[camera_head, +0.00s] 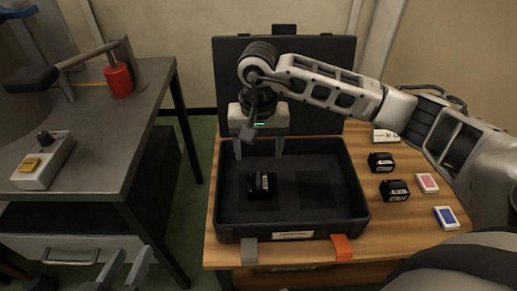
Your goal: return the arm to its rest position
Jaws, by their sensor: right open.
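My right arm reaches in from the right. Its gripper (259,152) points down over the back part of an open black case (228,205), with its two fingers apart and nothing between them. A small black block (261,186) sits inside the case, in front of and below the gripper, apart from it. My left gripper (124,272) is at the bottom left edge, partly cut off. Its two fingers are apart with nothing seen between them.
The case stands on a wooden table (390,241). Two black blocks (381,161) (394,190), a pink-and-white box (427,183) and a blue-and-white box (445,217) lie right of it, near my right arm. The raised lid (228,75) stands behind the gripper. A grey workbench (100,140) is left.

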